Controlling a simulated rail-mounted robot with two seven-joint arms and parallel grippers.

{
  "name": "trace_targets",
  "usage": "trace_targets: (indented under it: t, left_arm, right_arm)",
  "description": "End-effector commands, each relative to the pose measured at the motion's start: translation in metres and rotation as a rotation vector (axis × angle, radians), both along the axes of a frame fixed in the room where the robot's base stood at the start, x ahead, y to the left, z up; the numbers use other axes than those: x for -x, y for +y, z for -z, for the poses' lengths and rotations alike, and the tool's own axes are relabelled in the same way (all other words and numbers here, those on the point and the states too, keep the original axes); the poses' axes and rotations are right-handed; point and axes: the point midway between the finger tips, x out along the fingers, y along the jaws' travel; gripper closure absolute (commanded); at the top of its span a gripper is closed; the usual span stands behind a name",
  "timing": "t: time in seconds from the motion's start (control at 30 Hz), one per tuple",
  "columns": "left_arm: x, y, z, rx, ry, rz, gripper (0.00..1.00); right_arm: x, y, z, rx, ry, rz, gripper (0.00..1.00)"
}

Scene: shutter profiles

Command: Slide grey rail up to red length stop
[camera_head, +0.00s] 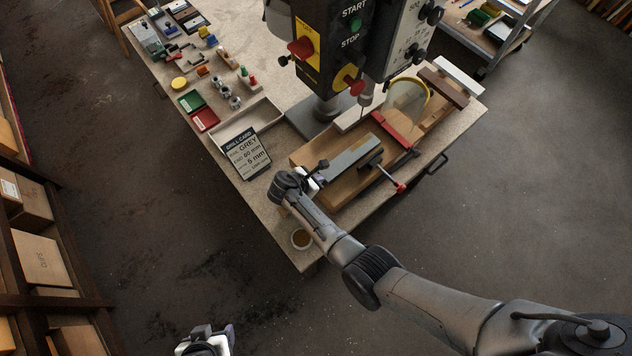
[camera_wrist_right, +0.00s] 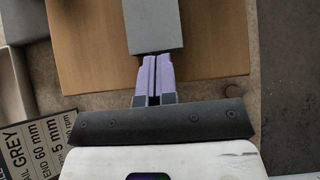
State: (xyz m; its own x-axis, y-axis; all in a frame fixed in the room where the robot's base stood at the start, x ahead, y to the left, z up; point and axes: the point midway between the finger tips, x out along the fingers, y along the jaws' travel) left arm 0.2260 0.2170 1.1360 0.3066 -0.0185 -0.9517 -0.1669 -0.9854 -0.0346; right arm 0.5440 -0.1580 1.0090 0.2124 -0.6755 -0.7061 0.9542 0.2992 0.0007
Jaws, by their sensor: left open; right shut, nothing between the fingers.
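The grey rail (camera_head: 350,158) lies on the wooden drill bed (camera_head: 345,193) under the drill press. A red bar (camera_head: 392,130), which looks like the red length stop, crosses the bed beyond the rail's far end, with a small gap visible. My right gripper (camera_head: 318,175) is shut and empty at the rail's near end. In the right wrist view its purple fingertips (camera_wrist_right: 152,60) are at the end of the rail (camera_wrist_right: 155,27); I cannot tell whether they touch. My left gripper (camera_head: 208,342) is open, far from the bench at the bottom edge, partly cut off.
A clamp with a red-tipped handle (camera_head: 400,187) stands at the rail's right side. A drill card reading GREY (camera_head: 247,155) lies left of the bed. The drill press (camera_head: 350,50) rises above; small parts lie at the back left.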

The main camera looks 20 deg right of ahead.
Motion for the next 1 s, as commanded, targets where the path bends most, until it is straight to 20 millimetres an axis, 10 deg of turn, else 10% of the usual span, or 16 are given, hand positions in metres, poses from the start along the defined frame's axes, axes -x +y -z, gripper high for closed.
trace_targets:
  t: [0.47, 1.0]
  left_arm:
    - [0.000, 0.000, 0.001, -0.001, -0.001, 0.000, 0.33]
    - [0.000, -0.001, -0.019, 0.005, 0.000, -0.004, 0.33]
  right_arm:
    - [-0.001, -0.001, 0.000, 0.000, 0.001, -0.002, 1.00]
    - [-0.018, -0.058, 0.000, 0.001, 0.002, -0.002, 1.00]
